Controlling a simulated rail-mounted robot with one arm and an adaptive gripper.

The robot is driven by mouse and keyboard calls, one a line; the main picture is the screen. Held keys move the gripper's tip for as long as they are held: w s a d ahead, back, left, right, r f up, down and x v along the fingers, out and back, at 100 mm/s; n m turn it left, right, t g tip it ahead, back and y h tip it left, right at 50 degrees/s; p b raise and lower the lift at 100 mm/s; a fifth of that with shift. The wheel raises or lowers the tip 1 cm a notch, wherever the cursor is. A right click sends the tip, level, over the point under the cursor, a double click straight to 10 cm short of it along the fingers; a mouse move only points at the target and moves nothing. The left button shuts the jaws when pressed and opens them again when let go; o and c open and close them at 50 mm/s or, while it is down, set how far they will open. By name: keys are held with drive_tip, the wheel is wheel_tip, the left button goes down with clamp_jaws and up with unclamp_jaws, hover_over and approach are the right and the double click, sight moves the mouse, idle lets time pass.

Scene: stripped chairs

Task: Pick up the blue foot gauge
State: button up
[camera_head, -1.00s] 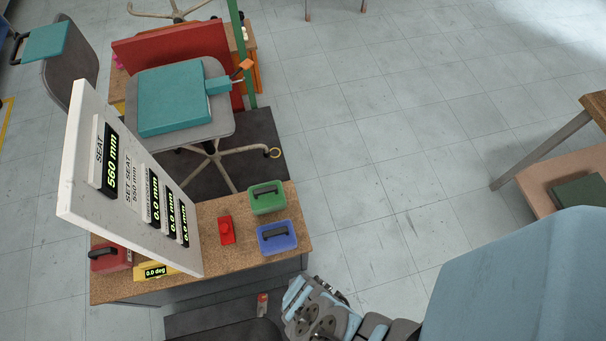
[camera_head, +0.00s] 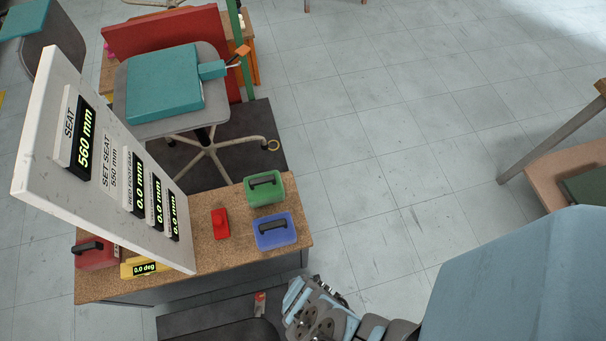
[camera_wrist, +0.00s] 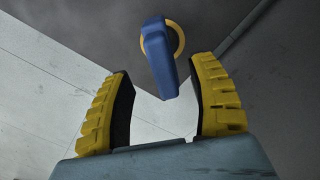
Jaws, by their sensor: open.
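The blue block is not recognisable in the wrist view.
A white display board (camera_head: 100,155) leans over the bench's left part. A red box (camera_head: 97,253) with a handle sits at its left end. A teal-seated chair (camera_head: 165,85) stands behind. A dark mat (camera_head: 190,318) lies in front. Floor to the right is open.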

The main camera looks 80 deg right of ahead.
drive_tip(key=shift+w+f+b, duration=0.1)
drive_tip(key=shift+f+b, duration=2.35)
drive_tip(key=shift+f, duration=0.1)
drive_tip(key=shift+r, duration=0.1)
clamp_jaws()
